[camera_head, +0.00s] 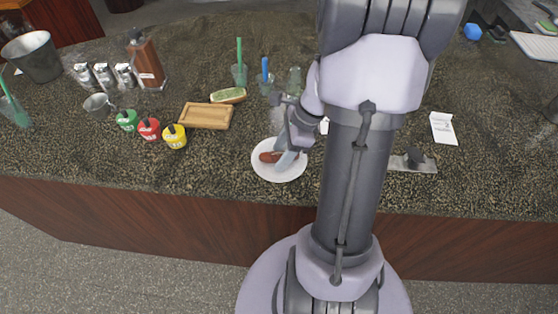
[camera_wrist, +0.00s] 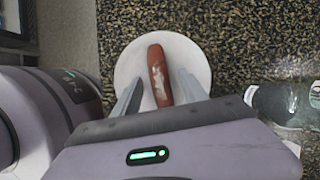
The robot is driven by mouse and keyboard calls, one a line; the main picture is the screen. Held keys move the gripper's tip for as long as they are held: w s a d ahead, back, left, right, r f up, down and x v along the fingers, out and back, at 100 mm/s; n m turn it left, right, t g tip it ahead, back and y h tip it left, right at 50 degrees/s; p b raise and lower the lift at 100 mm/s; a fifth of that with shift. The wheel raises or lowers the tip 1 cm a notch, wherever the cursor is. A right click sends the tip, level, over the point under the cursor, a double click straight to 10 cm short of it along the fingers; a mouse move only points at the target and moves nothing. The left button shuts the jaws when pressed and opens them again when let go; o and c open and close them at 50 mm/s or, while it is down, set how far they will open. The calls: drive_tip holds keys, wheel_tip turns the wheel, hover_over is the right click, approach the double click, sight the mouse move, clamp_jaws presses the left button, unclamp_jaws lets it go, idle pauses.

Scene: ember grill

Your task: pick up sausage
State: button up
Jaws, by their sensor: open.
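The sausage (camera_wrist: 158,75) is reddish brown with pale marks and lies on a round white plate (camera_wrist: 134,64). In the head view the sausage (camera_head: 269,157) shows on the plate (camera_head: 281,176), partly hidden by my gripper. My gripper (camera_wrist: 158,88) is open, with one finger on each side of the sausage and a gap on both sides in the wrist view. In the head view my gripper (camera_head: 285,160) is over the plate. I cannot tell how far the fingertips are above the plate.
A wooden board (camera_head: 206,116) and red (camera_head: 149,129), green and yellow sauce pots stand left of the plate. A bun-like item (camera_head: 228,95) and glasses (camera_head: 239,75) are behind. A clear bottle or glass (camera_wrist: 288,103) lies right of my gripper in the wrist view. The counter's front edge is near the plate.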

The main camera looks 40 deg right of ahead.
drive_tip(key=shift+r, duration=0.1)
drive_tip(key=shift+c, duration=0.2)
clamp_jaws()
drive_tip(key=shift+r, duration=0.1)
